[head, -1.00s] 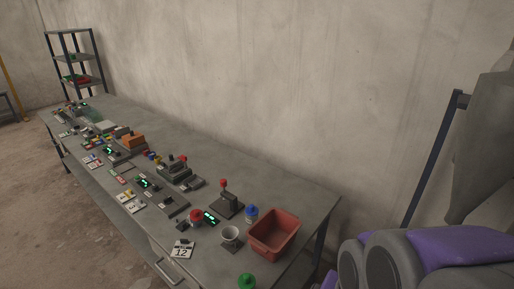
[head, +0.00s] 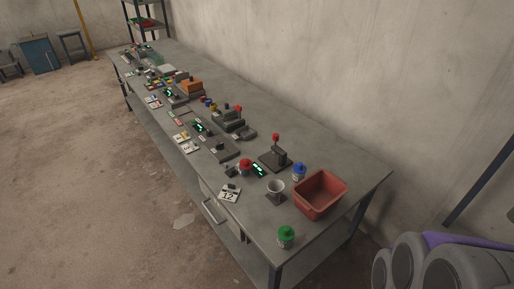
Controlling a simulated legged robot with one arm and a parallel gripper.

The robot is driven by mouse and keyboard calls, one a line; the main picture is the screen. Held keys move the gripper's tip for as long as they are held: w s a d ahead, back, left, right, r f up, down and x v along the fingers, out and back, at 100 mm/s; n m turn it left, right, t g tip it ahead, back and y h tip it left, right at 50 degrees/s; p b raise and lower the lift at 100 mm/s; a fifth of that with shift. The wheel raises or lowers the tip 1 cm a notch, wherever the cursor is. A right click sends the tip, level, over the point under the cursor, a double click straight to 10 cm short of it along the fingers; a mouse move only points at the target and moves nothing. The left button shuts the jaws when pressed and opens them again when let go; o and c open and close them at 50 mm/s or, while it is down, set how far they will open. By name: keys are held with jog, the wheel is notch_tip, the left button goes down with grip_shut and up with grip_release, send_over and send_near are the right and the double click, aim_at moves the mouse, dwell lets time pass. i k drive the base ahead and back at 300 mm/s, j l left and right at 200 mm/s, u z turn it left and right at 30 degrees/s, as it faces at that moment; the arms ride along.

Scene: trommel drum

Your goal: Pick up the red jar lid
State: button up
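A jar with a red lid (head: 246,163) stands on the long grey workbench (head: 342,170), towards its near end. It is small in the head view, and I cannot tell whether the lid is loose or seated on the jar. Similar jars with a blue lid (head: 299,168) and a green lid (head: 286,231) stand to its right and nearer the front. My gripper is not in view; only grey and purple parts of my own body show at the bottom right.
A red bin (head: 320,195), a grey cup (head: 275,187), a red-knobbed lever (head: 275,150), a lit green display (head: 258,170) and a card marked 12 (head: 229,194) stand near the lid. More items crowd the far bench. The floor (head: 90,190) on the left is clear.

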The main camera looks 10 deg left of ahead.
aim_at(245, 164)
jog(key=i+j, duration=0.1)
jog(key=j, duration=0.35)
jog(key=i+j, duration=0.15)
jog(key=j, duration=0.25)
jog(key=i+j, duration=0.1)
jog(key=j, duration=0.35)
jog(key=i+j+z, duration=0.1)
jog(key=j, duration=0.35)
jog(key=i+j, duration=0.15)
jog(key=j, duration=0.3)
jog(key=i+j, duration=0.1)
jog(key=j, duration=0.35)
jog(key=i+j, duration=0.1)
jog(key=j, duration=0.35)
jog(key=i+l+z, duration=0.05)
